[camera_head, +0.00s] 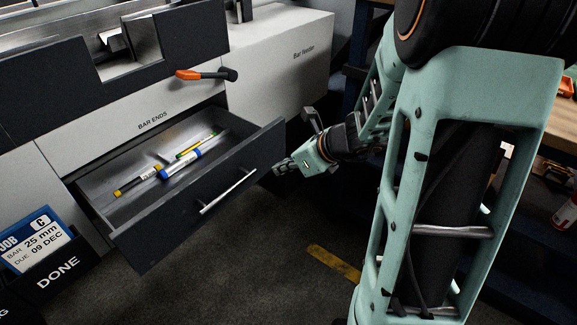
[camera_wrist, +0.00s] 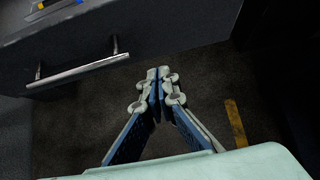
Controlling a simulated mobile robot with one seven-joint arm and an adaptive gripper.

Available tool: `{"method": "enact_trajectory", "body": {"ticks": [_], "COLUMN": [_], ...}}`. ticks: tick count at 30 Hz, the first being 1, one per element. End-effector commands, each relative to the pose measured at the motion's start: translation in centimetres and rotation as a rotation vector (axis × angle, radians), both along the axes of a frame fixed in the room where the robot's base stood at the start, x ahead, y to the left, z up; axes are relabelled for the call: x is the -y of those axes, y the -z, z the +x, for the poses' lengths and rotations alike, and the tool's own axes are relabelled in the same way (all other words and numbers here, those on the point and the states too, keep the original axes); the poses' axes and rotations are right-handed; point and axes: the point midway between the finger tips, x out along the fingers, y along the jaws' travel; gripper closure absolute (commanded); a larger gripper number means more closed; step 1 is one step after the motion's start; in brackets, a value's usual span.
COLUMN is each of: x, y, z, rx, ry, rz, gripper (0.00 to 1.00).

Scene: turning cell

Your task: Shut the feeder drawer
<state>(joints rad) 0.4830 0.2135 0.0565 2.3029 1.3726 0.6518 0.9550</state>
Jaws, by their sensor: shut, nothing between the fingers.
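The feeder drawer (camera_head: 192,205) stands pulled out below the "BAR ENDS" label. It has a dark front with a silver bar handle (camera_head: 228,192). Inside lie a blue and white marker (camera_head: 179,165), a yellow-ended pen (camera_head: 137,181) and a green and yellow pen (camera_head: 196,146). My gripper (camera_head: 279,168) is beside the right end of the drawer front, with its fingers shut and empty. In the wrist view my fingertips (camera_wrist: 159,75) are together, to the right of the handle (camera_wrist: 80,70) and apart from it.
The bar feeder cabinet (camera_head: 283,60) stands behind my gripper. A black "DONE" holder (camera_head: 58,272) with a job card (camera_head: 38,243) is at the lower left. The floor in front is clear, with a yellow stripe (camera_head: 333,263).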

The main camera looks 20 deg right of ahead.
Motion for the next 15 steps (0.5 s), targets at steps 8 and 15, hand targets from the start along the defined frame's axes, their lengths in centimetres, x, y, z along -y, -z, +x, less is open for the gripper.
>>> {"method": "enact_trajectory", "body": {"ticks": [8,15], "x": [-2.5,-3.7], "y": [2.7,2.7], "z": [3.7,5.4], "rx": [0.003,0.000], "ry": [-0.005,-0.001], "rz": [-0.001,-0.001], "gripper": [1.00,1.00]}}
